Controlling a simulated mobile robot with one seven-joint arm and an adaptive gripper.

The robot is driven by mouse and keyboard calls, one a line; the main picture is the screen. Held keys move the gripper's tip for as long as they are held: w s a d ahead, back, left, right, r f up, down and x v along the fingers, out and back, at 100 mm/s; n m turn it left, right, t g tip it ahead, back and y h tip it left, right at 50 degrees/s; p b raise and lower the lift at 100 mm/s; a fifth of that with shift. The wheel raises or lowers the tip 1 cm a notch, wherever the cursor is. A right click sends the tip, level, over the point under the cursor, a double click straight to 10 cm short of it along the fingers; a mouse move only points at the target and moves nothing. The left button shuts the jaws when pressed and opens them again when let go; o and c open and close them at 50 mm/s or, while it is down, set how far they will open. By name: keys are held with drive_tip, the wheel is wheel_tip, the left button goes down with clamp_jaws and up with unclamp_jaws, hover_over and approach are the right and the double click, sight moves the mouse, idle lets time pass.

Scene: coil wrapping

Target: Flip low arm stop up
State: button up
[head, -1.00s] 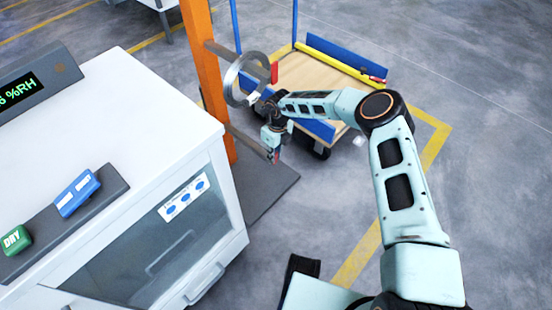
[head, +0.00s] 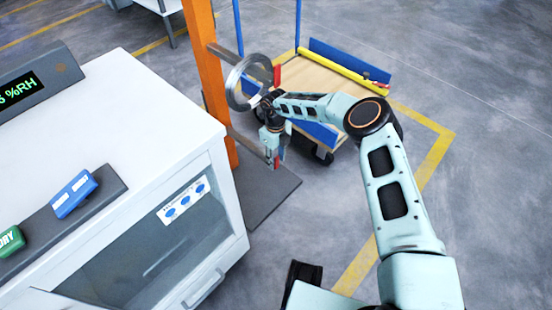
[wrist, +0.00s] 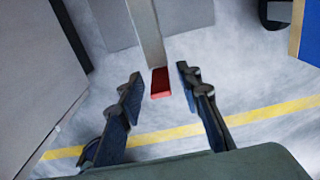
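The low arm (head: 247,142) is a grey bar reaching out from the orange post. Its red stop (wrist: 160,82) is at its tip, and in the wrist view it looks roughly in line with the bar, not standing up. In the head view the stop is largely hidden by my gripper (head: 274,156). My gripper (wrist: 159,75) is over the tip from above, fingers open. The stop lies between the fingertips with a visible gap on each side. I cannot tell the exact height of the fingers over it.
The upper arm carries a grey coil ring (head: 240,90) with an upright red stop (head: 277,74), close to my wrist. The orange post (head: 209,75) stands to the left, beside a white cabinet (head: 120,140). A wooden cart (head: 320,80) is behind. Floor to the right is clear.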

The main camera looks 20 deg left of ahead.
drive_tip(key=shift+r+p, duration=0.15)
drive_tip(key=shift+p, duration=0.2)
drive_tip(key=shift+s+d+r+y+p, duration=0.15)
drive_tip(key=shift+d+y+p, duration=0.15)
drive_tip(key=shift+y+p, duration=0.35)
drive_tip(key=shift+s+d+t+y+p, duration=0.1)
drive_tip(key=shift+d+t+y+p, duration=0.15)
drive_tip(key=shift+t+y+p, duration=0.55)
drive_tip(key=shift+s+d+f+y+p, duration=0.2)
drive_tip(key=shift+d+f+y+p, duration=0.2)
drive_tip(key=shift+y+p, duration=0.7)
drive_tip(key=shift+d, duration=0.1)
drive_tip(key=shift+t+y, duration=0.25)
drive_tip(key=shift+t, duration=0.05)
